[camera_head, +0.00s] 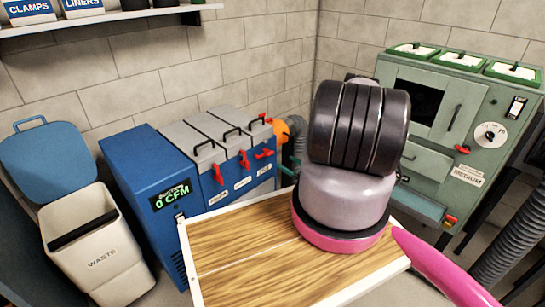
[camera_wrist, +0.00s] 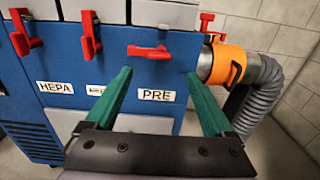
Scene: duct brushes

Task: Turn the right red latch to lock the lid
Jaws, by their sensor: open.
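The right red latch (camera_head: 264,153) is on the front of the blue filter unit (camera_head: 152,190), below the right grey lid (camera_head: 236,122). In the wrist view this latch (camera_wrist: 150,51) lies roughly horizontal above the PRE label. The middle latch (camera_wrist: 91,34) and left latch (camera_wrist: 23,34) stand roughly upright. My gripper (camera_wrist: 159,76) is open, with its green fingers spread below and to either side of the right latch. No contact shows, and nothing is between the fingers. In the head view my arm hides most of the gripper.
An orange clamp (camera_wrist: 226,65) and grey hose (camera_wrist: 258,100) are close to the right of my gripper. Another red part (camera_wrist: 206,22) sits above the clamp. A wooden-topped table (camera_head: 235,262) stands in front of the unit, and a waste bin (camera_head: 98,255) stands left.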

